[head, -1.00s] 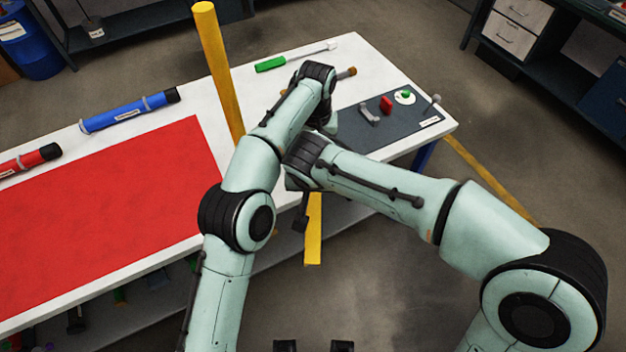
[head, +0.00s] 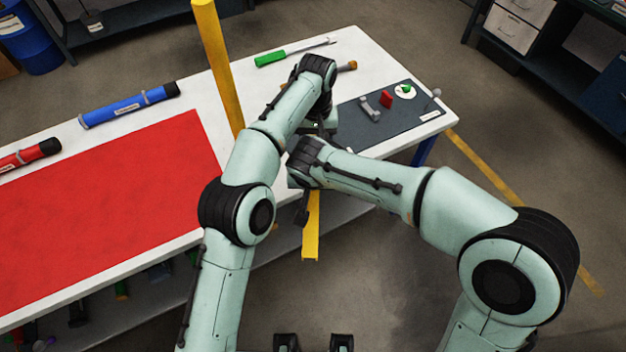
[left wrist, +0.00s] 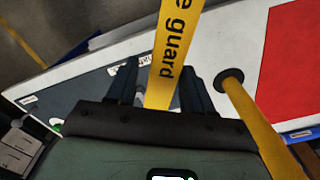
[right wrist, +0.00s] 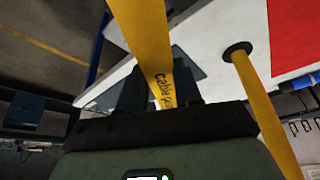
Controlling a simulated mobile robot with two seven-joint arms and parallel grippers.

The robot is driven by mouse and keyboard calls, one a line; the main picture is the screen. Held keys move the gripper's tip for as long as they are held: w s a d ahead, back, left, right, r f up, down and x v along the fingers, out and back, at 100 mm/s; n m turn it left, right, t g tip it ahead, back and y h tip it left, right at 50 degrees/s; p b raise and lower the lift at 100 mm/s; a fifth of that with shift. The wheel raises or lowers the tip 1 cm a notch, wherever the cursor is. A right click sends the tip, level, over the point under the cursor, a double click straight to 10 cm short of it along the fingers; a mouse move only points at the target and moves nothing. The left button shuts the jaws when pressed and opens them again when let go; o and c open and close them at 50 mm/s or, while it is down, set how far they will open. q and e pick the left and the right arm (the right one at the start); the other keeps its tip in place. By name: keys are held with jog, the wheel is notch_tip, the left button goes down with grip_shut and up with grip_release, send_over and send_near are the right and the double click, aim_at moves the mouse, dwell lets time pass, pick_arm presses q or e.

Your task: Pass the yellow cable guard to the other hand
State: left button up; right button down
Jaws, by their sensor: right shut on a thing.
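The yellow cable guard (head: 312,236) is a long flat strip. Its lower end hangs below my crossed wrists in the head view, past the table's front edge. My right gripper (right wrist: 160,78) is shut on the guard, which also shows in the right wrist view (right wrist: 143,28). My left gripper (left wrist: 159,68) has its fingers apart on either side of the guard (left wrist: 172,42), with a gap showing by one finger. The guard's printed lettering shows there. In the head view my wrists hide both sets of fingertips and the guard's middle.
A yellow post (head: 219,70) stands on the white table (head: 385,60). A red mat (head: 110,200), blue tube (head: 128,107) and red tube (head: 25,157) lie left. A green-handled screwdriver (head: 272,60) lies at the back. A dark mat (head: 400,120) with small parts lies right.

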pick_arm(q)
jog(key=shift+o, duration=0.4)
